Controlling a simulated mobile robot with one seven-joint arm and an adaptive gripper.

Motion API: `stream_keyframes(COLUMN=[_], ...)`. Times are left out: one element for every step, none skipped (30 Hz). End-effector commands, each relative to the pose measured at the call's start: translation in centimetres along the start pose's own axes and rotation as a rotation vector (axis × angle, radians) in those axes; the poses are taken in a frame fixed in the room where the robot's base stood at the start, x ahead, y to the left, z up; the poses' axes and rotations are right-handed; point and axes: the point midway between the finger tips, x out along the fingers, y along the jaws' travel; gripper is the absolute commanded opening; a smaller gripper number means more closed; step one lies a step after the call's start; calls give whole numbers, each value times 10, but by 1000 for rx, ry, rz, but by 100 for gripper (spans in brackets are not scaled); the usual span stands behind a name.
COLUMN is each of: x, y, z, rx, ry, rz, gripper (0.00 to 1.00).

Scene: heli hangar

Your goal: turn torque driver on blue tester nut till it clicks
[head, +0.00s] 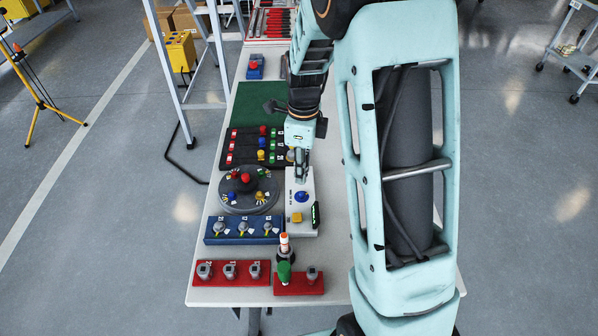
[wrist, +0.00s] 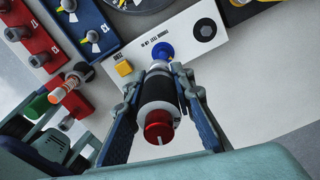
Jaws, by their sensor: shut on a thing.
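My gripper (head: 300,177) is over the white tester box (head: 307,181); this box also shows in the wrist view (wrist: 185,62). The blue tester nut (head: 301,197) is on its top and shows in the wrist view (wrist: 162,51). In the wrist view my gripper (wrist: 158,110) is shut on a torque driver (wrist: 157,92) with a black grip, grey parts and a red end cap (wrist: 158,128) facing the camera. The driver's far end points toward the blue nut. Its tip is hidden, so I cannot tell whether it touches the nut.
A red rack (head: 298,289) holds a green tool (head: 284,272). Another red rack (head: 231,282), a blue rack (head: 242,240) and a round turntable (head: 236,207) are nearby.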

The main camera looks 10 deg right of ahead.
Motion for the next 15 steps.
stream_keyframes(x=[3, 4, 6, 6, 8, 9, 10, 12, 14, 17, 19, 22, 25, 28, 31], y=[-4, -5, -6, -7, -7, -7, -7, -7, -7, -7, -7, -7, -7, -7, -7], z=[0, 0, 0, -1, -1, -1, -1, -1, -1, -1, -1, -1, -1, -1, -1], rx=[1, 2, 3, 3, 3, 3, 4, 4, 4, 4, 4, 4, 5, 5, 5], ry=[2, 3, 4, 4, 4, 4, 4, 4, 4, 4, 4, 4, 4, 4, 4], rz=[-3, -5, -5, -5, -6, -5, -5, -5, -5, -5, -5, -5, -4, -4, -4], gripper=[0, 0, 0, 0, 0, 0, 0, 0, 0, 0, 0, 0, 0, 0, 0])
